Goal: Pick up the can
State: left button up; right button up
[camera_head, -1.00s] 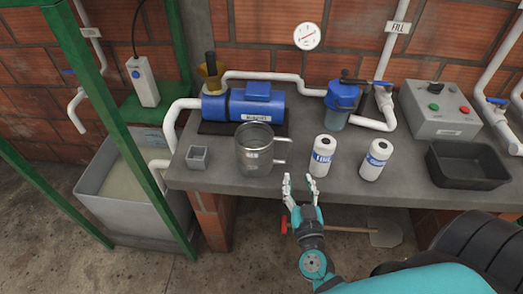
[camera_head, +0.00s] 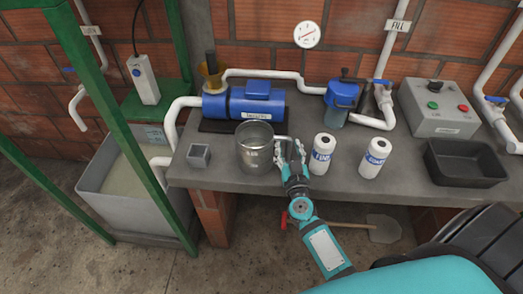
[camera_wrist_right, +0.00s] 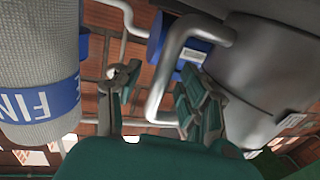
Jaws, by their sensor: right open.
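The metal can (camera_head: 255,148), a grey cylinder with a side handle, stands upright on the workbench (camera_head: 225,178). My right gripper (camera_head: 291,148) is at the can's right side, by the handle, with its fingers open. In the right wrist view the can (camera_wrist_right: 262,75) fills the upper right. Its bent handle (camera_wrist_right: 168,75) shows between the open fingers of my right gripper (camera_wrist_right: 160,88). I cannot tell whether they touch it. In the head view my fingers partly hide the handle. My left gripper is not in view.
Two white cylinders with blue bands, one reading FINE (camera_head: 322,154) and one COARSE (camera_head: 374,158), stand close right of my right gripper. A small grey box (camera_head: 199,155) sits left of the can. A blue motor (camera_head: 257,103) is behind; a black tray (camera_head: 466,164) is at right.

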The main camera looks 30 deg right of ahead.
jog(key=shift+c, duration=0.3)
grip_shut()
jog(key=shift+r, duration=0.2)
